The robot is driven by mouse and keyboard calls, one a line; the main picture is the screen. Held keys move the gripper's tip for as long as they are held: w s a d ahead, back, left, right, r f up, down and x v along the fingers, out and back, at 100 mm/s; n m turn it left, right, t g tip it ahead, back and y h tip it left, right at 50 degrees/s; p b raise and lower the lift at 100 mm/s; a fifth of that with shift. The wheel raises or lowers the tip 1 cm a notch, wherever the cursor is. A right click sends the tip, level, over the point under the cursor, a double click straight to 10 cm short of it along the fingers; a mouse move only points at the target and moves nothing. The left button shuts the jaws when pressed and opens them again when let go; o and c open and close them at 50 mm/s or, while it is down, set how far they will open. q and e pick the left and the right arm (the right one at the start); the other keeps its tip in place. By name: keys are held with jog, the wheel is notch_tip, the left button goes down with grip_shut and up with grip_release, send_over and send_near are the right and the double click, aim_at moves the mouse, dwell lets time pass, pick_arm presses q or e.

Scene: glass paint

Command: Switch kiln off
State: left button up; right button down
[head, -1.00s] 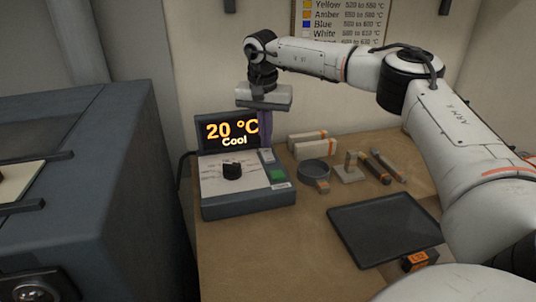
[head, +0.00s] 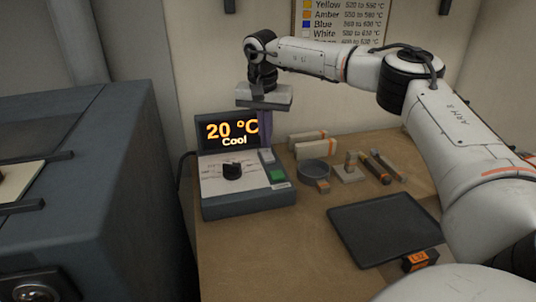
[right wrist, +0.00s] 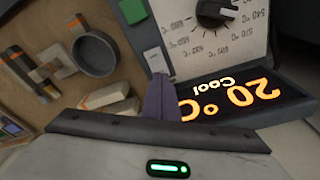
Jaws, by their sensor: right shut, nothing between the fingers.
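The kiln controller (head: 247,205) stands on the table, its lit display (head: 229,133) reading "20 °C Cool". Its panel has a black dial (head: 232,172), a green button (head: 277,176) and a pale grey switch (head: 267,156). The switch (right wrist: 155,62) also shows in the right wrist view, with the green button (right wrist: 133,11) beyond it. My right gripper (head: 266,148) points down, shut and empty, its purple fingers at the switch's display-side end. I cannot tell whether they touch it. In the right wrist view the fingers (right wrist: 158,82) cover part of the display. My left gripper is not in view.
The large grey kiln (head: 110,190) stands at the left. Right of the controller are a round dish (head: 314,172), pale blocks (head: 308,147), a small stand (head: 349,172) and dark-handled tools (head: 380,168). A dark tray (head: 385,233) lies in front of them.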

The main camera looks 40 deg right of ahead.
aim_at(266, 151)
jog(key=shift+f, duration=0.75)
dwell(0.3)
notch_tip(266, 151, up, 5)
jog(key=p, duration=0.4)
jog(key=shift+f, duration=0.1)
notch_tip(266, 151, up, 2)
jog(key=shift+r, duration=0.15)
